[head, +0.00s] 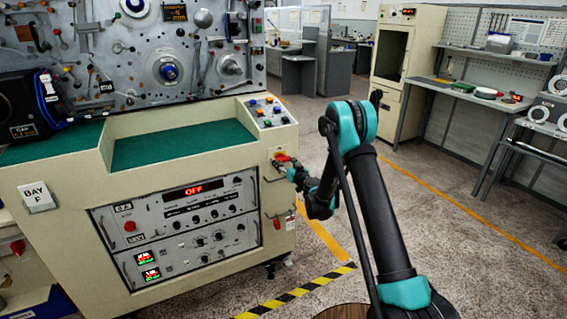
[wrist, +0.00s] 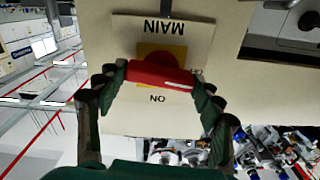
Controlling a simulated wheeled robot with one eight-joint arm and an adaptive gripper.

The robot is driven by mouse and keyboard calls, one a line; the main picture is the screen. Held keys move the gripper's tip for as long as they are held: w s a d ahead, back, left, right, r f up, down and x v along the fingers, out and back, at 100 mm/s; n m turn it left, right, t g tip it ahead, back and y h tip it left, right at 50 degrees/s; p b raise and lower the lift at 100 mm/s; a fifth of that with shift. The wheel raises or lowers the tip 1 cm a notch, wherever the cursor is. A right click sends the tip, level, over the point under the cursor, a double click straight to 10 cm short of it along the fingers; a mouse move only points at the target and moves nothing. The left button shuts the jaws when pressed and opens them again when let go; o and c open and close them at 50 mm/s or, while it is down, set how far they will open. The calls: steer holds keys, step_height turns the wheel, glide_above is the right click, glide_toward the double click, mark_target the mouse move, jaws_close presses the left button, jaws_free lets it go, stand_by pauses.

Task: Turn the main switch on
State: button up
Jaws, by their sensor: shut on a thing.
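The handle lies crosswise to the plate, slightly tilted. In the head view the switch (head: 282,158) is on the right end of the cream machine, with my gripper (head: 290,170) at it. Part of the plate's lettering is hidden by the handle and a finger.
The cream machine (head: 60,185) has a display reading OFF (head: 193,190) on its front panel. A red item (head: 290,222) hangs below the switch. Open floor lies right of the machine, with a workbench (head: 450,95) further right.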

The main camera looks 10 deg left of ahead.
steer(key=m, duration=0.8)
steer(key=shift+d, duration=0.1)
steer(key=m, duration=0.4)
steer(key=shift+f, duration=0.1)
steer(key=shift+m, duration=2.1)
steer(key=o, duration=1.2)
steer(key=shift+c, duration=0.2)
